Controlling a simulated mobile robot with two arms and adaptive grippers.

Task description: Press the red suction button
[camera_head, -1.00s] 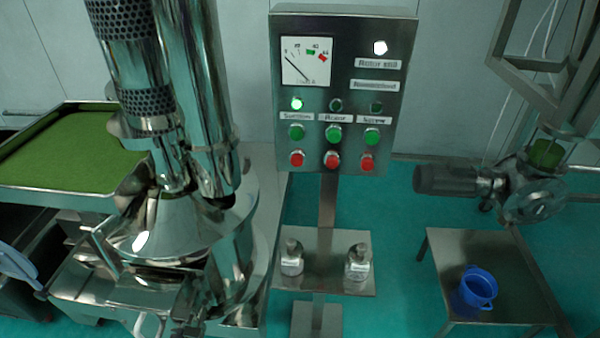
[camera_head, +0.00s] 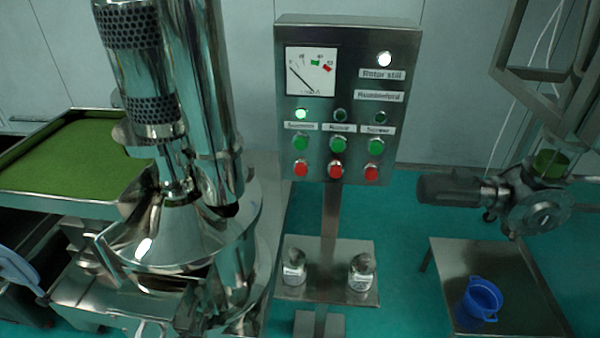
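The control panel (camera_head: 402,60) stands upright on a post at the top middle of the head view. Its red suction button (camera_head: 301,169) is the leftmost in the bottom row of red buttons, under the leftmost label. The green suction button (camera_head: 300,143) sits right above it. The small lamp (camera_head: 301,114) over that column glows green. The lamps over the middle (camera_head: 340,115) and right (camera_head: 380,117) columns are dark. Nothing touches or covers the buttons.
A shiny metal sieve machine (camera_head: 190,235) with tall pipes stands left of the panel. A low table (camera_head: 450,262) with a blue pot (camera_head: 479,302) is at right. The space before the panel is clear.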

